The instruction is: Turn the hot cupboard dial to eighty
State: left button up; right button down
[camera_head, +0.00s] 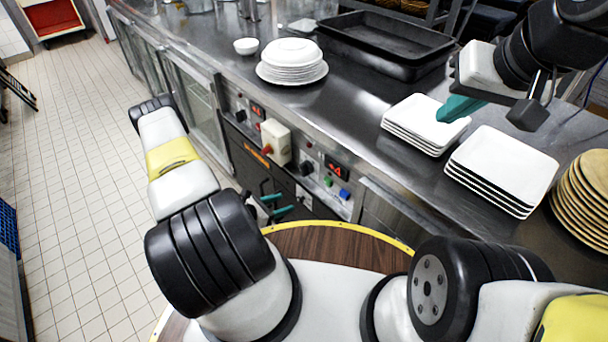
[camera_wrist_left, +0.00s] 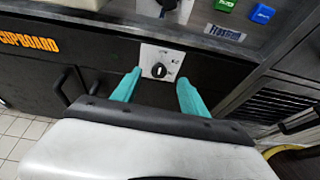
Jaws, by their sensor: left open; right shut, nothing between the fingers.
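The hot cupboard dial (camera_wrist_left: 159,71) is a black knob on a white plate with small markings, too small to read, on the dark cupboard front. In the head view, a white plate (camera_head: 304,197) right of the orange lettering appears to be its plate. My left gripper (camera_head: 277,204) is open, its teal fingers pointing at the cupboard front. In the left wrist view, the fingers (camera_wrist_left: 158,92) stand either side of the dial's line of sight, with the knob between them; I cannot tell whether they touch it. My right gripper (camera_head: 450,109) is shut and empty over the square plates.
Above the dial are a green button (camera_wrist_left: 225,5), a blue button (camera_wrist_left: 262,14) and a label (camera_wrist_left: 224,33). A cupboard handle (camera_wrist_left: 66,88) stands out at left. Stacked square plates (camera_head: 500,172) and a black tray (camera_head: 385,45) stand on the steel counter (camera_head: 350,110).

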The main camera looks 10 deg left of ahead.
aim_at(298, 200)
pick_arm(q)
jog(key=x, duration=0.4)
jog(key=f+x, duration=0.1)
jog(key=x, duration=0.3)
jog(key=shift+s+a, duration=0.15)
jog(key=shift+s, duration=0.1)
grip_shut()
